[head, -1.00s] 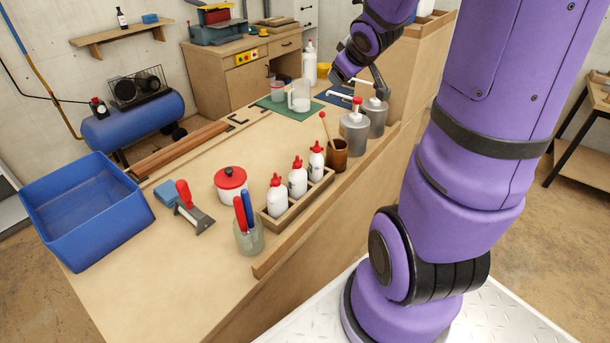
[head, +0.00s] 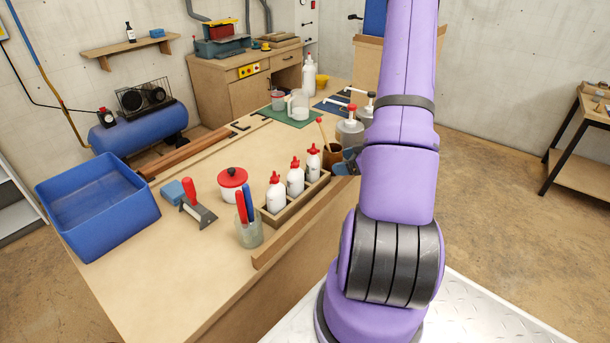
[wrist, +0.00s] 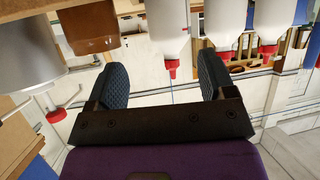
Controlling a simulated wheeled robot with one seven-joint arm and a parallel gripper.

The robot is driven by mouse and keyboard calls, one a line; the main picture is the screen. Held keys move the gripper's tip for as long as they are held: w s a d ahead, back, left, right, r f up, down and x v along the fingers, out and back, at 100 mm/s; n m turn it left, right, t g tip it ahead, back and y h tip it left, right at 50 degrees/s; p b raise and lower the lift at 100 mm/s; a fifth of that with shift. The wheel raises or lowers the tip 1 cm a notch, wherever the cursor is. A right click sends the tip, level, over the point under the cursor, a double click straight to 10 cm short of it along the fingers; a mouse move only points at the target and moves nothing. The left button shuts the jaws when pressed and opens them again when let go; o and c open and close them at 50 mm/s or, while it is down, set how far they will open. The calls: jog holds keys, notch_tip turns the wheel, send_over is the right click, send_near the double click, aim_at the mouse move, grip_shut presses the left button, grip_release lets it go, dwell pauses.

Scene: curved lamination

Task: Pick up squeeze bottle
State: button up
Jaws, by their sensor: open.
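Several white squeeze bottles with red caps stand upright in a row in a wooden tray (head: 285,212): a left one (head: 276,196), a middle one (head: 296,178) and a right one (head: 313,163). In the head view my gripper (head: 345,165) is just right of the right bottle, partly hidden by my arm. The wrist view is upside down. There my open gripper (wrist: 160,82) has its two dark fingers apart, with the nearest squeeze bottle (wrist: 167,25) lined up in the gap, its red tip between them. I cannot tell whether the fingers reach around it.
A brown cup (head: 331,156) with a stick stands close behind the right bottle, and grey pump cans (head: 350,132) are beyond. A glass jar (head: 249,232) holding red and blue handles, a red-lidded pot (head: 233,187) and a blue bin (head: 100,225) are on the bench.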

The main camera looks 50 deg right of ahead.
aim_at(315, 169)
jog(key=x, duration=0.7)
jog(key=a+x, duration=0.1)
jog(key=x, duration=0.2)
jog(key=shift+f, duration=0.45)
jog(key=c, duration=0.6)
